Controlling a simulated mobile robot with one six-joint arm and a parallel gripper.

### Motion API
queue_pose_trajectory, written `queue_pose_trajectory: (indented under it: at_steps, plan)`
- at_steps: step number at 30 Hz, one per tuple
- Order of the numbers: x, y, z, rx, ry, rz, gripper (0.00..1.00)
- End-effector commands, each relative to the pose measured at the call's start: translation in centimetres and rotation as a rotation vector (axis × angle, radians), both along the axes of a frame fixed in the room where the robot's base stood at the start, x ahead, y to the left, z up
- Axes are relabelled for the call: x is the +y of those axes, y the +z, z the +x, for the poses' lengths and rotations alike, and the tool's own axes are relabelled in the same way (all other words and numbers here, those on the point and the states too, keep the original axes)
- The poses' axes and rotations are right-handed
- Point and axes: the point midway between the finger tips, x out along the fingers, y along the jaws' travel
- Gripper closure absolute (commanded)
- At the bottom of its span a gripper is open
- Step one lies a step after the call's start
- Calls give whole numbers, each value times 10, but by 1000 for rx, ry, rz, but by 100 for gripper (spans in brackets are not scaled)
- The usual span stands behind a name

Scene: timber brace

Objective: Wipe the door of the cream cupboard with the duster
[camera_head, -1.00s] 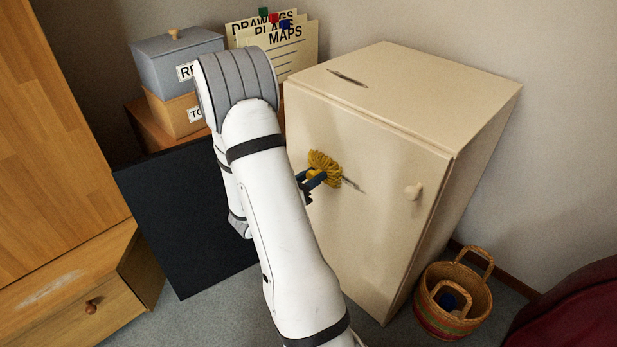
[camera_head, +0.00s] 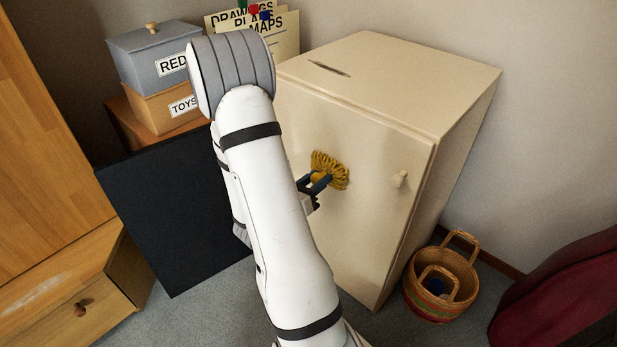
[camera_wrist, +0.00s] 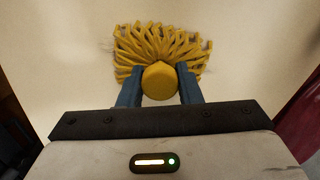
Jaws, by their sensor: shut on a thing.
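The cream cupboard (camera_head: 390,75) stands against the wall with its door (camera_head: 365,230) shut and a round knob (camera_head: 400,179) at the door's right side. My gripper (camera_head: 318,183) is in front of the door. It is shut on the duster (camera_head: 331,170), which has yellow strands. In the wrist view the gripper's blue fingers (camera_wrist: 160,88) hold the duster's round yellow end (camera_wrist: 160,80), and its strands (camera_wrist: 150,42) are splayed against the pale door. A faint grey mark (camera_wrist: 104,45) shows beside the strands at the left. The duster hides part of the door.
A woven basket (camera_head: 458,262) stands on the floor right of the cupboard. A dark red item (camera_head: 560,290) is at the far right. A dark panel (camera_head: 175,215) and stacked labelled boxes (camera_head: 160,65) are to the left. A dark slot (camera_head: 330,69) marks the cupboard top.

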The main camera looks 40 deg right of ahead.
Motion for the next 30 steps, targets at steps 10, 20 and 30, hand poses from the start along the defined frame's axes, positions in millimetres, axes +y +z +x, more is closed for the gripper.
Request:
queue_pose_trajectory:
  at_steps: [10, 20, 30]
  plan:
    - [-2, 3, -24, 3, -6, 1, 87]
    - [-3, 5, -29, 3, -7, 0, 87]
    - [-2, 4, -38, 2, -4, 1, 87]
